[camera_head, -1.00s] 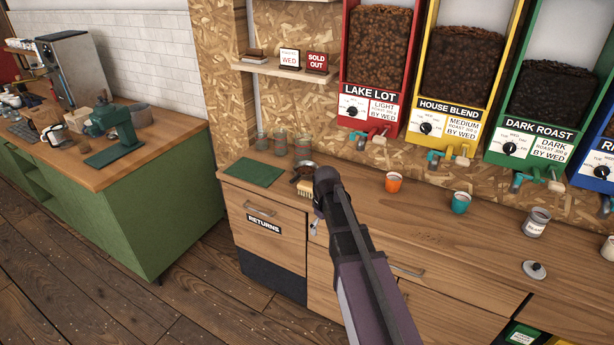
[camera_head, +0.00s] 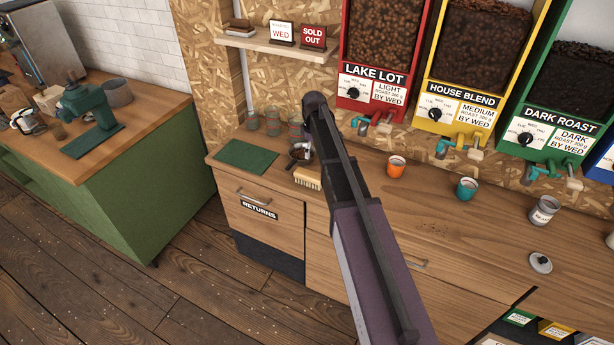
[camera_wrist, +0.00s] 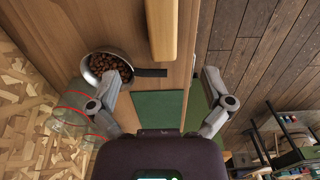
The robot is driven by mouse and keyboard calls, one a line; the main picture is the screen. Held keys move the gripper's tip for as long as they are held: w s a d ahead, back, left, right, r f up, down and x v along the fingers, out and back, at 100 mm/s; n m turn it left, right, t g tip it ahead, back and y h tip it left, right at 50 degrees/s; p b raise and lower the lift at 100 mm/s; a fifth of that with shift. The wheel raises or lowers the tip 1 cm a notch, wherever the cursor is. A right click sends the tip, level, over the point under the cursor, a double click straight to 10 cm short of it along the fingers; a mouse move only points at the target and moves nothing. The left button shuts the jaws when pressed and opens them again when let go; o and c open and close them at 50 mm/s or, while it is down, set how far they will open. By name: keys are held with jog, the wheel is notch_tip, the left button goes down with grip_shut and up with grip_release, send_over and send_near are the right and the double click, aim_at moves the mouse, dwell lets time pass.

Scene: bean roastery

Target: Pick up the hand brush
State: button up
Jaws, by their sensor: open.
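The hand brush (camera_head: 307,178) lies on the wooden counter at the front edge, right of the green mat. It shows pale bristles in the head view. In the wrist view its plain wooden body (camera_wrist: 162,28) is at the top centre, beyond my fingertips. My gripper (camera_wrist: 163,78) is open and empty, its two fingers spread either side of the brush's line, with a gap to the brush. In the head view my arm hides the gripper's fingers and possibly part of the brush.
A small pan of beans (camera_wrist: 108,66) stands close to the brush, its dark handle pointing toward the front edge. The green mat (camera_head: 247,155) lies to the left. Glass jars (camera_head: 274,122) stand behind. Orange (camera_head: 396,167) and teal (camera_head: 467,189) cups stand to the right.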

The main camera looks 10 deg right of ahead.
aim_at(309, 174)
jog(key=shift+a, duration=0.2)
jog(key=f+b, duration=0.8)
jog(key=shift+a+f+b, duration=0.3)
jog(key=shift+f+b, duration=0.05)
dwell(0.3)
jog(key=shift+f, duration=0.1)
dwell(0.3)
jog(key=shift+w+a+f+b, duration=0.1)
jog(key=shift+w+f+b, duration=0.05)
jog(key=shift+f+b, duration=2.4)
jog(key=shift+r, duration=0.1)
jog(key=c, duration=1.2)
